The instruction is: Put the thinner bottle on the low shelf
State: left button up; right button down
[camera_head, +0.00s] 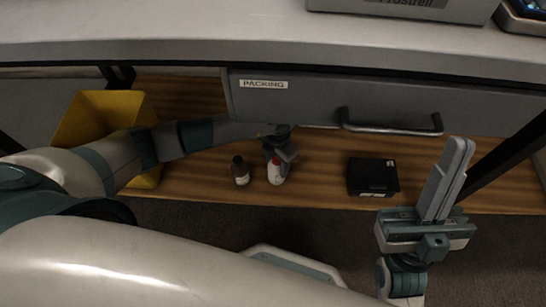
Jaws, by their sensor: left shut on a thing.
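A white bottle with a red cap (275,174) is upright over the low wooden shelf (320,160). My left gripper (281,156) reaches in under the drawer and is shut on this white bottle near its top. I cannot tell whether the bottle's base touches the shelf. A brown bottle with a dark cap and a pale label (240,172) stands on the shelf just to the left, apart from it. The two bottles look close in width. My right gripper (458,155) is empty at the right, its fingers pointing up and close together.
A yellow bin (88,118) stands at the shelf's left, partly behind my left arm. A black box (372,177) lies on the shelf to the right. A grey drawer labelled PACKING (310,98) with a bar handle hangs above. Shelf between white bottle and black box is clear.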

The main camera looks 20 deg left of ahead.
pick_arm(q)
jog(key=shift+f, duration=0.1)
jog(key=shift+d, duration=0.1)
jog(key=o, duration=1.2)
jog(key=shift+o, duration=0.2)
